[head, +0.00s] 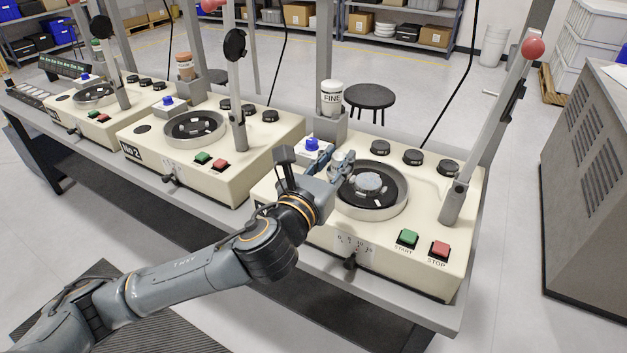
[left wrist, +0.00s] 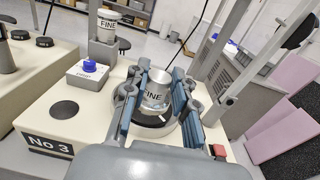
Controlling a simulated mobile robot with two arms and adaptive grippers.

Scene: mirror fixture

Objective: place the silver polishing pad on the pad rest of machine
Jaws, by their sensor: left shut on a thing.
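My left gripper (head: 345,163) is above machine No 3, at the left side of its round bowl (head: 400,206). My right gripper is not in view.
A silvery disc (head: 368,183) sits in the bowl. A white FINE bottle (head: 331,97) stands behind it, near a blue knob (head: 312,144). A lever with a red ball (head: 533,48) rises at the right. Green (head: 408,238) and red (head: 440,249) buttons are in front.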

